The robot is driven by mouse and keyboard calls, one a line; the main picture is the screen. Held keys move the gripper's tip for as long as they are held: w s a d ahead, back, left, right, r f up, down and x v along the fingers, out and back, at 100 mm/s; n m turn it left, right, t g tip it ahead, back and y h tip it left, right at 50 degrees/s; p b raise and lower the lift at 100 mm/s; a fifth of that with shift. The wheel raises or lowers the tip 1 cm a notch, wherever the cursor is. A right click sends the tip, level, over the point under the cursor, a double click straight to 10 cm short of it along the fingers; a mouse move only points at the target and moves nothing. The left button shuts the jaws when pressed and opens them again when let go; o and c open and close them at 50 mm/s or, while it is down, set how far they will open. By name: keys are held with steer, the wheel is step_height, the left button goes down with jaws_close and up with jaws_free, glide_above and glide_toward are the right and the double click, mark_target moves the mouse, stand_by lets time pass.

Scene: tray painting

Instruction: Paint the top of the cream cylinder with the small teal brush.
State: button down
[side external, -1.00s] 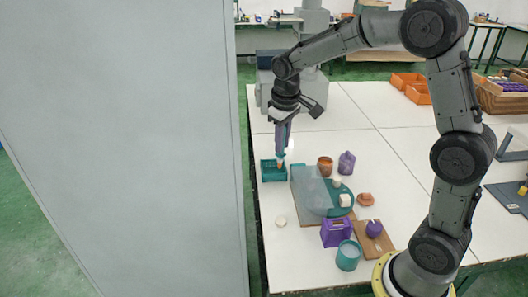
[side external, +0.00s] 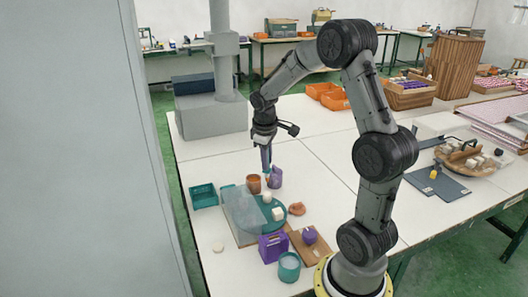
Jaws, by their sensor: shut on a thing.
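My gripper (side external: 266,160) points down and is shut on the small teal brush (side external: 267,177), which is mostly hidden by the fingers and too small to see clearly. The brush tip hangs above the far part of a round teal plate (side external: 290,223). Two cream pieces stand on the plate: a rounded one (side external: 267,197) just below the brush and a blocky one (side external: 278,213) nearer the camera. I cannot tell for sure which is the cylinder, nor whether the brush touches the rounded one.
A brown pot (side external: 253,183) and a purple bottle (side external: 276,177) stand close around the brush. A teal crate (side external: 204,196) is at left. A purple box (side external: 272,247), a teal cup (side external: 289,267) and a wooden board (side external: 318,250) are in front.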

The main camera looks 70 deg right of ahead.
mark_target(267, 172)
steer(key=shift+f, duration=2.05)
steer(key=shift+f, duration=0.5)
steer(key=shift+a, duration=0.2)
steer(key=shift+a, duration=0.25)
steer(key=shift+d, duration=0.2)
steer(key=shift+d, duration=0.6)
steer(key=shift+a, duration=0.2)
steer(key=shift+a, duration=0.55)
